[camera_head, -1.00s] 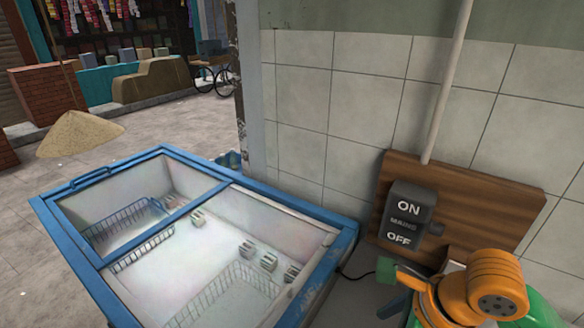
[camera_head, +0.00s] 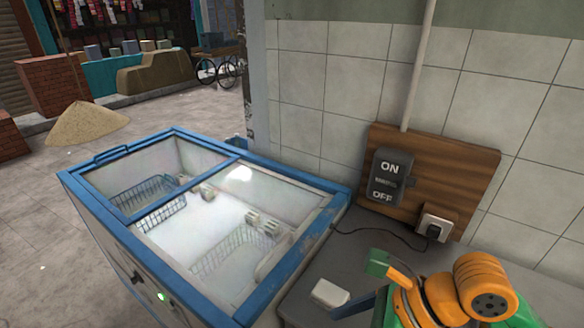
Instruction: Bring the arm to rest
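My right arm (camera_head: 465,290), orange and green, comes in at the lower right, over a grey counter (camera_head: 300,305). A green piece (camera_head: 377,263) and a dark blue piece (camera_head: 352,305) stick out on its left side, apart from each other. I cannot tell whether these are its gripper fingers, or whether it holds anything. The arm stands below a white wall socket (camera_head: 436,222) with a dark plug in it, and apart from it. My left arm and gripper are not in view.
A blue-framed chest freezer (camera_head: 290,287) with a glass top stands at the left, a green light (camera_head: 162,296) on its front. A wooden board (camera_head: 455,170) on the tiled wall carries an ON/OFF mains switch (camera_head: 387,176). A white block (camera_head: 330,293) lies on the counter.

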